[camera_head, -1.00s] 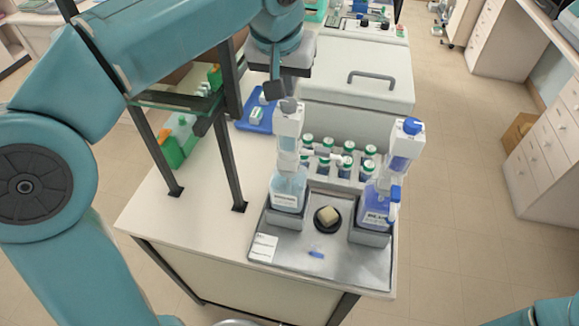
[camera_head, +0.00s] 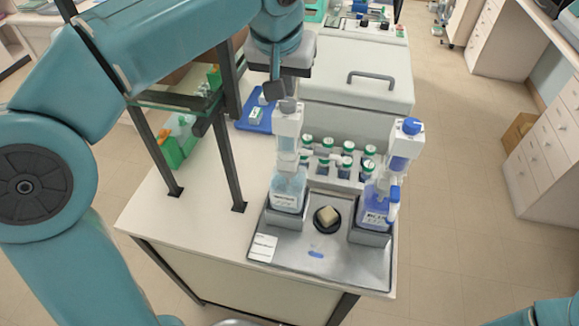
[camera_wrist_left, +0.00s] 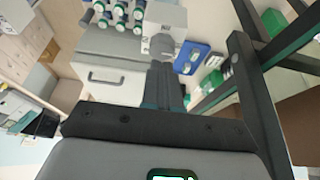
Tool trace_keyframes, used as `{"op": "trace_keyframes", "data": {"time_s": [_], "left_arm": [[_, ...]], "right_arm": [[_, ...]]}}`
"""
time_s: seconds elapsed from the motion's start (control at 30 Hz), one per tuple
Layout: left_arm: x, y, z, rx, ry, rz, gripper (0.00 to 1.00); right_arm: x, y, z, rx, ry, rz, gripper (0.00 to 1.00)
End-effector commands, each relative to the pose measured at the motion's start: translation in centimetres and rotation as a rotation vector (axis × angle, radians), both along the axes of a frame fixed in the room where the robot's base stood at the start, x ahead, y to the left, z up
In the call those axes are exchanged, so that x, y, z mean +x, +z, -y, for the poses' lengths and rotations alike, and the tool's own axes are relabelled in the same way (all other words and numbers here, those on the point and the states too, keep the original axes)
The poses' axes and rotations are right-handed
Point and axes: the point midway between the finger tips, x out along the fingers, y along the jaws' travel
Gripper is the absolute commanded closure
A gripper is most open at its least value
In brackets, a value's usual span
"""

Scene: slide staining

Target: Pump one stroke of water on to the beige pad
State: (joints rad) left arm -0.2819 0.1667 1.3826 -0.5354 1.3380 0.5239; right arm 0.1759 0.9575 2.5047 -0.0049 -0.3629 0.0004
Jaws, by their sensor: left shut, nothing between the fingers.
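My left gripper (camera_head: 274,92) is shut and empty, pointing down at the grey top of the left dispenser bottle (camera_head: 288,190). This bottle holds pale, clear liquid under a tall white pump head (camera_head: 288,125). In the left wrist view, my shut fingers (camera_wrist_left: 166,80) end close to the grey round top of the white pump head (camera_wrist_left: 178,17); I cannot tell whether they touch it. The beige pad (camera_head: 327,215) sits on a round black holder between the two bottles. A second dispenser bottle (camera_head: 376,208), with blue liquid and a blue cap, stands to its right. My right gripper is out of view.
Both bottles stand in grey holders on a metal tray (camera_head: 340,268) with a white label card (camera_head: 263,248). Several green-capped jars (camera_head: 347,162) stand behind. A dark frame (camera_head: 228,165) rises left of the tray, close to my left arm. A blue tray (camera_head: 245,124) lies behind it.

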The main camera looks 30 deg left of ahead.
Motion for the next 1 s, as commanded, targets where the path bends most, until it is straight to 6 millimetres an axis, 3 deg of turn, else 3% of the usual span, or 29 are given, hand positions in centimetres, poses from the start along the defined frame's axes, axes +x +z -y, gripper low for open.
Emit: {"op": "trace_keyframes", "data": {"time_s": [0.37, 1.0], "left_arm": [[0.0, -0.1, 0.0, 0.0, 0.0, 0.0, 1.0], [0.0, -2.4, 0.0, 0.0, 0.0, -0.002, 1.0]], "right_arm": [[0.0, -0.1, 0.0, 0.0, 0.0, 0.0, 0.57], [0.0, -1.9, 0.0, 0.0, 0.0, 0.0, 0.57]]}}
